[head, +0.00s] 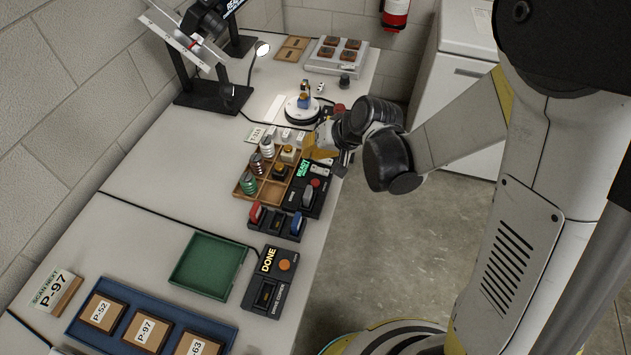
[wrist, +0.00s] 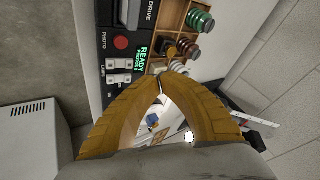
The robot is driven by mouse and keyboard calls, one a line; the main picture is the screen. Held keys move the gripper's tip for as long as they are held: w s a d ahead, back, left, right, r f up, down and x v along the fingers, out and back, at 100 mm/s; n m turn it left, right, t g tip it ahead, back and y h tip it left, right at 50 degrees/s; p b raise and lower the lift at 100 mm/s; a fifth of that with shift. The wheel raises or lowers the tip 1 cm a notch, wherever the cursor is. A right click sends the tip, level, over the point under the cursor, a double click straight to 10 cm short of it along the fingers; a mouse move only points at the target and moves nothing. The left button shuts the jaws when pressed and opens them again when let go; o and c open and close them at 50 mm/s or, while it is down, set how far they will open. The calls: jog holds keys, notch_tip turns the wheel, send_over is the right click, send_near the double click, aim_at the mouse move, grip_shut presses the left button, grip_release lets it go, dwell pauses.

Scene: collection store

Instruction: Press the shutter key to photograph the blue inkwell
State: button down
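The blue inkwell (head: 304,101) stands on a round white turntable (head: 291,117) at the far part of the bench; it also shows small between my fingers in the wrist view (wrist: 152,120). The black control box (head: 293,200) has a lit green READY display (head: 302,168). Its red round key, marked PHOTO in the wrist view (wrist: 121,42), also shows in the head view (head: 315,182). My gripper (head: 312,150) is above the bench's right edge, beyond the box, apart from the key. In the wrist view, its orange fingertips (wrist: 161,84) meet, with nothing between them.
A wooden compartment tray (head: 240,190) with several spools lies left of the box. A bent lamp (head: 261,49) and black stand (head: 205,95) are farther back. A DONE box (head: 270,280), green tray (head: 208,264) and blue tray (head: 190,322) are nearer. The bench's left middle is clear.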

jog(key=b, duration=0.7)
send_near(305, 179)
jog(key=shift+w+r+x, duration=0.1)
jog(key=shift+w+x, duration=0.05)
jog(key=shift+x, duration=1.1)
jog(key=shift+w+r+x, duration=0.1)
jog(key=shift+r+x, duration=0.05)
jog(key=shift+x, duration=1.1)
jog(key=shift+a, duration=0.2)
jog(key=shift+f, duration=0.4)
jog(key=shift+f, duration=0.45)
jog(key=shift+r, duration=0.1)
jog(key=shift+r+p, duration=0.45)
jog(key=shift+r, duration=0.35)
jog(key=shift+r+p, duration=1.85)
jog(key=shift+r, duration=0.65)
